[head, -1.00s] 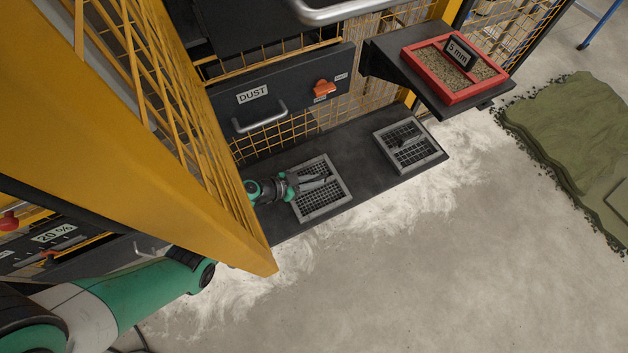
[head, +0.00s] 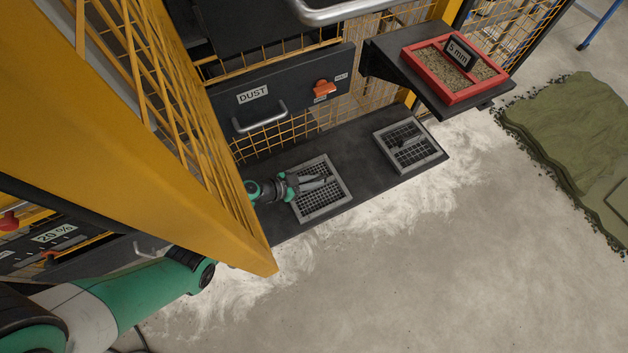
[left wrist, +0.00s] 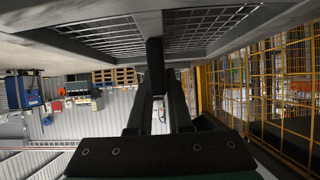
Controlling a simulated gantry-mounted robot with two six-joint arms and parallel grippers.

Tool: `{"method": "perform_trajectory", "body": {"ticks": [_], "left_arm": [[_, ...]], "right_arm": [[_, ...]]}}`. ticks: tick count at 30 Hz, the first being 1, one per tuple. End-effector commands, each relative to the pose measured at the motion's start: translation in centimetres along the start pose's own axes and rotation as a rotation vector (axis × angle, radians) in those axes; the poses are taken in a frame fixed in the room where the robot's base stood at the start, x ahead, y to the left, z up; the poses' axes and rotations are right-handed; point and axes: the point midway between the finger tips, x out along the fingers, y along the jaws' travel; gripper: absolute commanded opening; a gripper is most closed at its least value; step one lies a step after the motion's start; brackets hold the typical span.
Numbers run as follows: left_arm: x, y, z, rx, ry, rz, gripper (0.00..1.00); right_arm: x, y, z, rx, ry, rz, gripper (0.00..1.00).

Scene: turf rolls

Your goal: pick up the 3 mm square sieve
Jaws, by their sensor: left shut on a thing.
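A grey square sieve (head: 320,203) with a wire mesh is at the left part of the dark shelf (head: 362,181). My left gripper (head: 322,182) reaches over it from the left and is shut on its dark handle. In the left wrist view the gripper (left wrist: 158,85) closes on the handle, with the sieve's mesh and frame (left wrist: 100,38) filling the top. A second grey sieve (head: 413,153) with a dark handle lies further right on the shelf. I cannot read a size mark on either sieve. I cannot tell whether the held sieve touches the shelf. My right gripper is not in view.
A red tray (head: 452,92) marked "5 mm" stands on a higher bracket at the right. A DUST drawer (head: 285,90) with a handle is behind the shelf. A yellow post (head: 160,165) stands close on the left. Open floor lies in front, with spilled white powder.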

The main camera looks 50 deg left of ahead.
Motion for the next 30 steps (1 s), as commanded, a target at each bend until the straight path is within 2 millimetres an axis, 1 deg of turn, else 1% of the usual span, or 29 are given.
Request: {"method": "perform_trajectory", "body": {"ticks": [5,8,10,11,17,18,21,24,27,30], "left_arm": [[-0.5,0.0,-1.0,0.000,0.002,0.000,0.00],[-1.2,0.0,-2.4,0.003,0.002,0.000,0.00],[-1.9,-0.1,-3.7,0.003,0.003,-0.001,0.00],[-2.1,0.7,-4.3,0.003,0.000,0.003,0.00],[-4.0,5.0,-9.6,0.006,0.001,0.007,0.00],[-4.0,6.2,-10.1,0.005,0.000,0.008,0.00],[-3.9,9.1,-11.2,0.005,0.000,0.009,0.00],[-3.8,11.2,-12.1,0.005,0.000,0.006,0.00],[-3.8,12.7,-12.8,0.002,0.000,0.005,0.00],[-3.7,13.4,-13.0,0.001,0.001,0.003,0.00]], "right_arm": [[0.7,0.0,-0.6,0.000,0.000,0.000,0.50],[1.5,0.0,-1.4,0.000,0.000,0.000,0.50],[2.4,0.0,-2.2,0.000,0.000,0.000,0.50],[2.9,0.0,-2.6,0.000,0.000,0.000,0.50],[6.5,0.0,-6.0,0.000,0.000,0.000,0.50],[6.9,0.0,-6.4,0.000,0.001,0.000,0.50],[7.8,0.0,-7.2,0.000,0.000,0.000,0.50],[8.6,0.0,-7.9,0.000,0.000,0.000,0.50],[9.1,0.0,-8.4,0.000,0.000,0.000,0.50],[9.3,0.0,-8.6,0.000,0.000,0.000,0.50]]}}
